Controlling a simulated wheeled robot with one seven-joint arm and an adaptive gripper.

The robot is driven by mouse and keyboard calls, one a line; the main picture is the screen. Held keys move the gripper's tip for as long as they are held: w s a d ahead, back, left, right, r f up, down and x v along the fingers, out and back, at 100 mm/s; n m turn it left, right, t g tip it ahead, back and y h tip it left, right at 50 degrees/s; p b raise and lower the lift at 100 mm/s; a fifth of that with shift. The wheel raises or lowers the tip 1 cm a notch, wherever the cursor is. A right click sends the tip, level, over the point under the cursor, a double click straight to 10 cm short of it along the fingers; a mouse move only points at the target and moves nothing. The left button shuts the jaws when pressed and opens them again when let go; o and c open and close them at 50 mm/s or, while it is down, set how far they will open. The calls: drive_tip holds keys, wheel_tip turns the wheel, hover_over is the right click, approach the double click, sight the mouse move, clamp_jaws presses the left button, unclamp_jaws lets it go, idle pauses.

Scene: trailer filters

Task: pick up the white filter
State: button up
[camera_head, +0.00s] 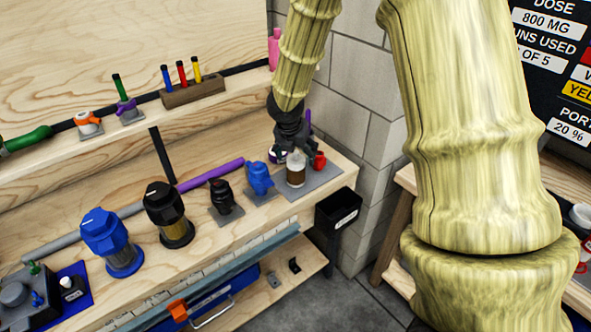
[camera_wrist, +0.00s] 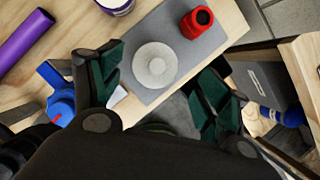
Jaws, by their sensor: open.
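The white filter (camera_head: 296,161) stands upright on a grey plate (camera_head: 324,177) at the right end of the workbench; its lower part looks brown. In the wrist view its round white top (camera_wrist: 155,65) shows from above, with a small grey centre. My gripper (camera_head: 292,142) is over the filter in the head view. In the wrist view my gripper (camera_wrist: 160,88) is open, with one dark green pad to the left and one to the lower right of the white top. Nothing is between the pads in a grip, and I cannot tell whether either touches the filter.
A red fitting (camera_wrist: 197,22) stands close by on the same plate. A blue valve (camera_head: 258,178) and a purple tube (camera_head: 212,175) lie to the left. A black bin (camera_head: 338,208) hangs at the bench's right edge, near a block wall (camera_head: 352,92).

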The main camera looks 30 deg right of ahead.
sight(293, 158)
drive_tip(key=shift+f, duration=0.4)
drive_tip(key=shift+w+a+f, duration=0.15)
drive_tip(key=shift+w+f, duration=0.5)
drive_tip(key=shift+f, duration=0.3)
drive_tip(key=shift+w+f, duration=0.2)
drive_tip(key=shift+f, duration=0.1)
drive_tip(key=shift+s+d+f, duration=0.2)
drive_tip(key=shift+s+d, duration=0.05)
drive_tip(key=shift+d, duration=0.15)
drive_tip(key=shift+d+f, duration=0.1)
drive_tip(key=shift+f, duration=0.25)
drive_tip(key=shift+x, duration=1.8)
drive_tip(key=shift+w+d, duration=0.1)
drive_tip(key=shift+w, duration=0.05)
drive_tip(key=c, duration=1.1)
